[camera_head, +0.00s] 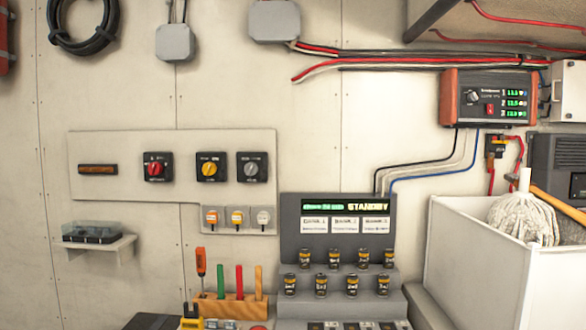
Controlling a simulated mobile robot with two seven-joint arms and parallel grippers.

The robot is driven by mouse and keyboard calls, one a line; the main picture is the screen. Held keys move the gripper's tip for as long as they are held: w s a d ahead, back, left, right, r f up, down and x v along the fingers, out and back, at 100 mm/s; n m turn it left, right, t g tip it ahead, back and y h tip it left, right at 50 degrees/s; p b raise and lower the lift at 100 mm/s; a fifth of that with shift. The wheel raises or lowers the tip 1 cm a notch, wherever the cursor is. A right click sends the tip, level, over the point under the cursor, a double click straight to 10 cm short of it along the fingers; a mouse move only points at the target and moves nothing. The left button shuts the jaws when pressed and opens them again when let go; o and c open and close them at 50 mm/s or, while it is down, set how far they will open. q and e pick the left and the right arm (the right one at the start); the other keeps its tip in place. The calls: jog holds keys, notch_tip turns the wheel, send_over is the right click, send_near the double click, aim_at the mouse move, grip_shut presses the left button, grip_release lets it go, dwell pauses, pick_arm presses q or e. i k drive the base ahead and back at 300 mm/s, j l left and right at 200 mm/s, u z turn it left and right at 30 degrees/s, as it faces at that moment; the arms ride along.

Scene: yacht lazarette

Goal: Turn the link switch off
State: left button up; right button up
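A pale wall panel (120,150) carries three square black rotary switches in a row. They have a red knob (155,168), a yellow knob (210,168) and a grey knob (252,168). No label that I can read tells which one is the link switch, and their settings are too small to tell. Neither of my grippers shows in this view.
A grey console (290,215) with a "STANDBY" display and several small black cylinders stands at bottom centre. A wooden tool block (225,308) stands left of it. A white bin (470,260) with a mop head (525,218) is at right. A small shelf (98,245) juts out at left.

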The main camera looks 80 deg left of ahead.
aim_at(209, 168)
jog(key=u, duration=3.1)
jog(key=i, duration=0.1)
jog(key=z, duration=0.05)
